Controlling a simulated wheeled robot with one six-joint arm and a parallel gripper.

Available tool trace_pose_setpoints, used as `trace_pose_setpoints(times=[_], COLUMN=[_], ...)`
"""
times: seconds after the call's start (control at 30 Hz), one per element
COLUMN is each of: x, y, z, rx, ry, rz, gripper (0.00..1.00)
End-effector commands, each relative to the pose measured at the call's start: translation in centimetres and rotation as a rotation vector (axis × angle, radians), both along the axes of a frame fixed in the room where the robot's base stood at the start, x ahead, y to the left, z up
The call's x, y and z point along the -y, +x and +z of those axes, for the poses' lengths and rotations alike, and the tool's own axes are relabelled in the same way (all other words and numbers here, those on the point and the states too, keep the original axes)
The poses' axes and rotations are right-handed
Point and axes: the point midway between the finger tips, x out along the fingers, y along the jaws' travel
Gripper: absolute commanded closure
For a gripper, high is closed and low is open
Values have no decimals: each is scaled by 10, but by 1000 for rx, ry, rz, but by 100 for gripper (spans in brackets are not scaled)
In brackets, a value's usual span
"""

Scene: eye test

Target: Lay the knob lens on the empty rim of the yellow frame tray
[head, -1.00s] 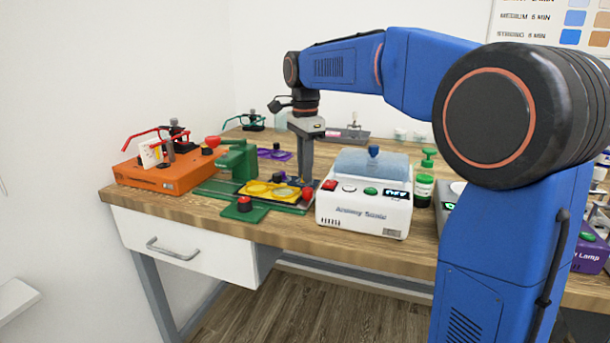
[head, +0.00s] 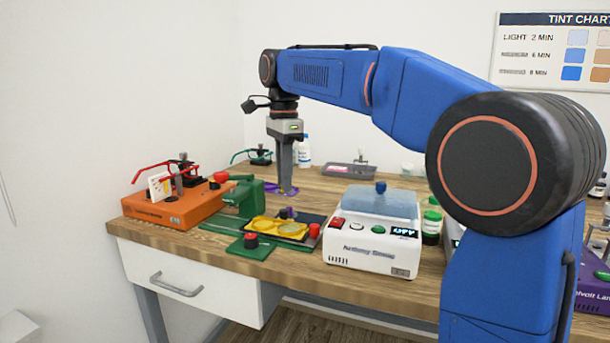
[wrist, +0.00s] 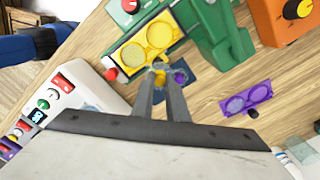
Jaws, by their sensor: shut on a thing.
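The yellow frame tray (head: 278,228) lies on a dark plate by the green fixture and has two round rims. It also shows in the wrist view (wrist: 147,44). There one rim (wrist: 132,55), towards the red knob, looks filled with a greyish disc. The other rim (wrist: 160,35) looks plain and empty. My gripper (head: 285,190) points down above the table behind the yellow tray. In the wrist view my gripper (wrist: 161,84) is shut on a small yellow piece (wrist: 160,75), seemingly the knob lens's knob. The lens disc itself is not clear.
A purple frame tray (wrist: 246,98) lies apart on the table. A dark blue square (wrist: 178,78) lies near my fingertips in the wrist view. The green fixture (head: 246,195), orange box (head: 165,205) and white machine (head: 372,240) flank the yellow tray.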

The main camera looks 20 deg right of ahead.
Motion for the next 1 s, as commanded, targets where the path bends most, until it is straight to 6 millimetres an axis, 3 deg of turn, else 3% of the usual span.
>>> trace_pose_setpoints(times=[0.1, 0.3, 0.57, 1.0], x=[-28, -54, -59, -58], y=[-9, -18, -20, -20], z=[-3, -6, -15, -48], rx=[0, 1, 0, 0], ry=[0, 0, 0, 0], rz=[5, 2, -1, 0], gripper=[100, 100, 100, 100])
